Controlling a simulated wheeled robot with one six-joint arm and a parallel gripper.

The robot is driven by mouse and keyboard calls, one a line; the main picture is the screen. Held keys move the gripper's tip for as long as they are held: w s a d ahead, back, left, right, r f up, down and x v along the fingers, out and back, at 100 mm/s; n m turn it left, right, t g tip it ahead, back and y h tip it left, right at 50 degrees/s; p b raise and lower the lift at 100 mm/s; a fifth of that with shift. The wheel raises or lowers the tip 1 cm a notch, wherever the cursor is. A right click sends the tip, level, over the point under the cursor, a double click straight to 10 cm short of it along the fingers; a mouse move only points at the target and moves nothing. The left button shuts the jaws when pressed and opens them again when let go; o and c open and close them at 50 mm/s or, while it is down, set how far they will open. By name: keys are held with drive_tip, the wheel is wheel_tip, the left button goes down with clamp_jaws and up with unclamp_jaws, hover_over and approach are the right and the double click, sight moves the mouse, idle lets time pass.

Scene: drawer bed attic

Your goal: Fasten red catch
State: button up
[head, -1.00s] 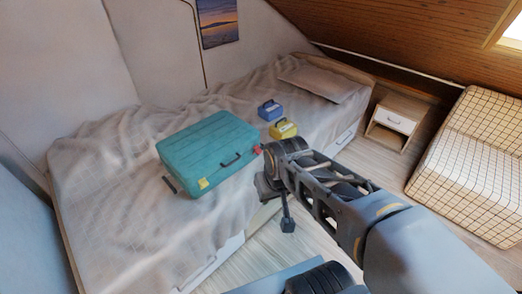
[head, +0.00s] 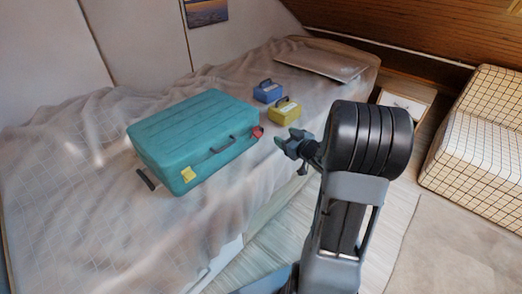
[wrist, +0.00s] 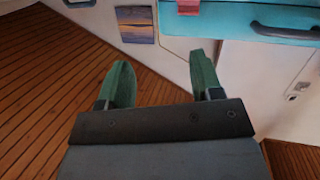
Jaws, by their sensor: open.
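A teal suitcase (head: 190,128) lies flat and closed on the bed. The red catch (head: 257,131) is at the right end of its front side, and the yellow catch (head: 188,174) is at the left end. I cannot tell whether the red catch's flap is up or down. My gripper (head: 284,144) is open and empty, just right of the red catch and apart from it. In the wrist view, my two green fingers (wrist: 161,62) are spread. The red catch (wrist: 188,7) shows at the top edge, partly cut off, beyond the fingers.
A blue box (head: 267,92) and a yellow box (head: 285,112) stand on the bed behind my gripper. The suitcase's dark handle (head: 222,145) lies between the catches. A nightstand (head: 405,100) and a checked armchair (head: 480,135) stand to the right. Floor shows in front of the bed.

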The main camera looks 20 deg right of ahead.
sight(260, 135)
wheel_tip(260, 135, down, 5)
drive_tip(key=s+n+y+b, duration=0.1)
drive_tip(key=s+y+b, duration=0.15)
drive_tip(key=y, duration=0.25)
drive_tip(key=shift+t, duration=0.4)
drive_tip(key=b+x, duration=0.4)
drive_tip(key=x, duration=0.9)
drive_tip(key=shift+w+d+f, duration=0.1)
drive_tip(key=shift+w, duration=0.15)
